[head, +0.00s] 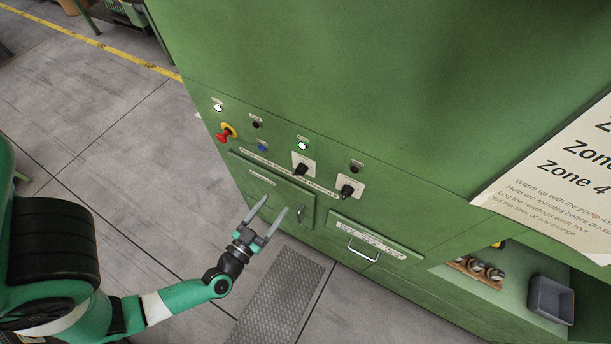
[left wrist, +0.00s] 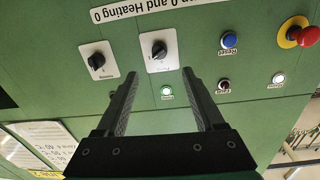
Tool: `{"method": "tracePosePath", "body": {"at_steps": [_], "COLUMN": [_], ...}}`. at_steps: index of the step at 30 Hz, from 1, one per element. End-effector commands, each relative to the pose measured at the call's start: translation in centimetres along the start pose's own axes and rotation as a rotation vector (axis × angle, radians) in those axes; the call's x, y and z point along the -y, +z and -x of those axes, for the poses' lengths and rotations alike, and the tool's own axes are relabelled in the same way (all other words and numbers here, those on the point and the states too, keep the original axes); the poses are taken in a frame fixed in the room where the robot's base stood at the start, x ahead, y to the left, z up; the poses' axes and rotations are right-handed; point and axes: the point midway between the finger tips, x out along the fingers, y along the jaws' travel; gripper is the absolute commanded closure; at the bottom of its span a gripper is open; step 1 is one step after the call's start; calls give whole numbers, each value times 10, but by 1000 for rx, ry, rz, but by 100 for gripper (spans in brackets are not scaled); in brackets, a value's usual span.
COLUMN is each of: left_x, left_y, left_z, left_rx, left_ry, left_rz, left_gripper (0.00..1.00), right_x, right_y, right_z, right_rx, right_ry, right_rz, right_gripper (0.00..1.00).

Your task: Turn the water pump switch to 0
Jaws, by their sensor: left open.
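Two black rotary switches on white plates sit on the green cabinet front: a left one (head: 302,168) and a right one (head: 348,189). In the left wrist view, which is upside down, they show as the switch nearer the red button (left wrist: 160,49) and the farther switch (left wrist: 97,62). Their labels are too small to read, so I cannot tell which is the water pump's. My left gripper (head: 276,204) is open and empty, below the left switch in the head view and apart from it. Its spread fingers (left wrist: 161,76) point toward the panel. My right gripper is not in view.
A red emergency button (head: 223,136), a blue button (head: 262,147) and a lit green-ringed lamp (head: 302,145) share the panel. Below are a cabinet door (head: 275,188) and a drawer with a metal handle (head: 363,254). A grey bin (head: 551,300) stands in the niche at right.

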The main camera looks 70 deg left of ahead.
Motion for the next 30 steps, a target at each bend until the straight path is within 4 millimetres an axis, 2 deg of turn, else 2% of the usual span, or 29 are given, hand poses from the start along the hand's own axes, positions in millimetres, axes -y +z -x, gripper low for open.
{"method": "tracePosePath", "body": {"at_steps": [5,8,11,18,21,25,30], "left_x": [-1,-1,1,0,-2,-2,-2], "left_y": [-2,-2,-1,-3,-3,-3,-4], "left_z": [-7,-19,-35,-92,-107,-117,-119], "left_rx": [-7,-12,-10,-12,-10,-8,-8], "left_ry": [-3,-5,-8,-3,0,1,2], "left_rz": [5,7,3,4,4,4,4], "left_gripper": [30,30,30,30,30,30,30], "right_x": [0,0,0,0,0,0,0], "right_y": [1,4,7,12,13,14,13], "right_z": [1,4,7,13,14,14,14], "right_rx": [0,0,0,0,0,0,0], "right_ry": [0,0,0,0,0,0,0], "right_rz": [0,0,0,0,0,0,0], "right_gripper": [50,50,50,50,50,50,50]}}
